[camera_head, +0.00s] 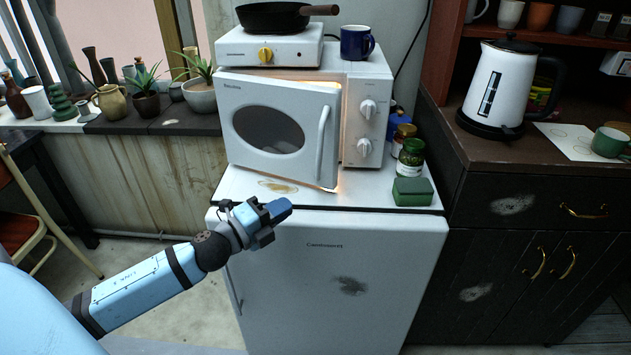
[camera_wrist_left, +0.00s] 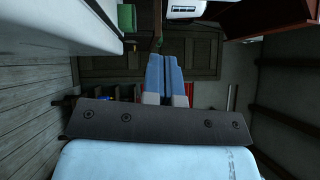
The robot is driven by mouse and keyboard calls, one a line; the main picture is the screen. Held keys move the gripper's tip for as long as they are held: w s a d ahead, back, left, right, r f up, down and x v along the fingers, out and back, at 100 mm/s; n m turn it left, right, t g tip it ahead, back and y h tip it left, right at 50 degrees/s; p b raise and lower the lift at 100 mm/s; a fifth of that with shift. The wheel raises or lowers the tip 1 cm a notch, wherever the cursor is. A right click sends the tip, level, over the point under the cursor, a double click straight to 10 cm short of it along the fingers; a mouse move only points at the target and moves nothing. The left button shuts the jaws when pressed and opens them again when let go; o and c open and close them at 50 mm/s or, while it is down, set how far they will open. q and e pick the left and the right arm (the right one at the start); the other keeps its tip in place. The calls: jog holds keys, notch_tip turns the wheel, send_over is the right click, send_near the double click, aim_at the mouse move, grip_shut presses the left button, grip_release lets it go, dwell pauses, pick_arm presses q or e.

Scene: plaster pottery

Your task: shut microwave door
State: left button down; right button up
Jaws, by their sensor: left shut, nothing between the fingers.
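The white microwave (camera_head: 362,98) stands on top of a small white fridge (camera_head: 330,265). Its door (camera_head: 270,130) is slightly ajar, with warm light showing along its top and right edges. The door has an oval dark window and a vertical handle (camera_head: 323,142) on its right side. My left gripper (camera_head: 282,208) is shut and empty, in front of the fridge's top edge, below and in front of the door, apart from it. In the left wrist view its blue fingers (camera_wrist_left: 166,78) are together with nothing between them. My right gripper is not in view.
A green sponge (camera_head: 413,191) and jars (camera_head: 411,155) stand right of the microwave on the fridge top. A hot plate (camera_head: 270,48) with a pan and a blue mug (camera_head: 356,42) sit on the microwave. A dark cabinet (camera_head: 530,220) is at right. Potted plants (camera_head: 146,104) stand on the left sill.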

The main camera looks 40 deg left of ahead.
aim_at(324, 165)
pick_arm(q)
jog(key=x, duration=0.7)
jog(key=shift+r, duration=0.1)
jog(key=shift+w+a+r, duration=0.1)
jog(key=shift+w+a, duration=0.15)
jog(key=shift+w, duration=0.3)
jog(key=shift+w+a, duration=0.25)
jog(key=shift+w, duration=0.35)
jog(key=shift+w+a, duration=0.3)
jog(key=shift+w, duration=0.25)
jog(key=shift+w+a, duration=0.1)
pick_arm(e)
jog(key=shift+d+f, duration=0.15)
pick_arm(q)
jog(key=shift+r, duration=0.1)
